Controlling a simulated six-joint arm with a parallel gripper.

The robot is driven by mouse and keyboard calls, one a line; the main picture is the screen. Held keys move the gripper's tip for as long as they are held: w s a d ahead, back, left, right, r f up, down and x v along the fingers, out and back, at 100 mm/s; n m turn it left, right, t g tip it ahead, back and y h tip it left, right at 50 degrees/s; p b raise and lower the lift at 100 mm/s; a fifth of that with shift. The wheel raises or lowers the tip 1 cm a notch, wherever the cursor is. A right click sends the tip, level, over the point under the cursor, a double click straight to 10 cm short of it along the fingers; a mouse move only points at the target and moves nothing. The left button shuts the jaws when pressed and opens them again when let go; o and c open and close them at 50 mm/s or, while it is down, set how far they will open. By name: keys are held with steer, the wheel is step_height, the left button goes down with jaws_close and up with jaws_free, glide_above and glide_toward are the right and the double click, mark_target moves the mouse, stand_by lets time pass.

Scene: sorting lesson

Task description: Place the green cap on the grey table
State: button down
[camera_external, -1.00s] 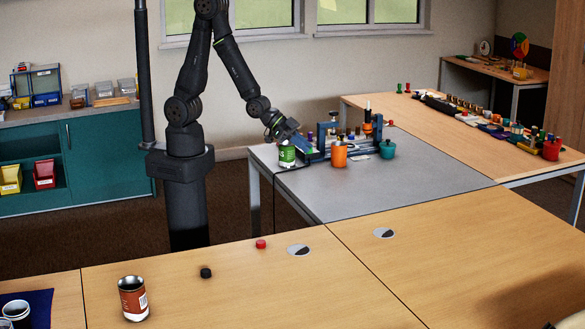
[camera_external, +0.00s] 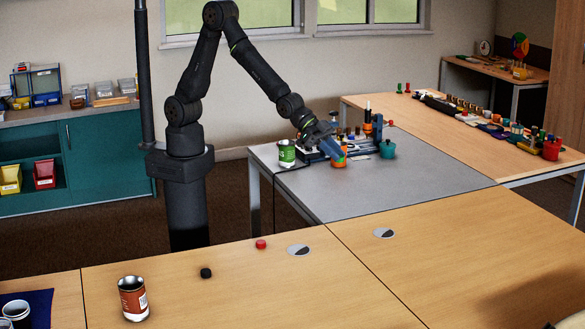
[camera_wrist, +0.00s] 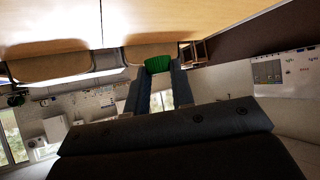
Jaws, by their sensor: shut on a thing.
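In the external view a small bit of green, likely the cap (camera_external: 344,148), shows at the fingertips.
A teal pot (camera_external: 387,150) stands right of the orange pot, and a blue rack (camera_external: 376,128) stands behind. The front and right of the grey table are clear. The wooden table holds a red cap (camera_external: 261,244), a black cap (camera_external: 206,273) and a brown can (camera_external: 133,299).

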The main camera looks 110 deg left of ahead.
steer(key=w+d+m+h, duration=0.1)
steer(key=w+d, duration=0.2)
steer(key=d, duration=0.7)
steer(key=w+d+f+m+h, duration=0.1)
steer(key=w+d, duration=0.2)
steer(key=d, duration=0.6)
steer(key=w+d+m, duration=0.1)
steer(key=w+d, duration=0.3)
steer(key=d, duration=0.6)
glide_above(371, 273)
steer(key=shift+g, duration=0.3)
steer(key=shift+f, duration=11.05)
steer(key=shift+f, duration=0.1)
steer(key=c, duration=1.2)
jaws_free()
steer(key=shift+c, duration=0.2)
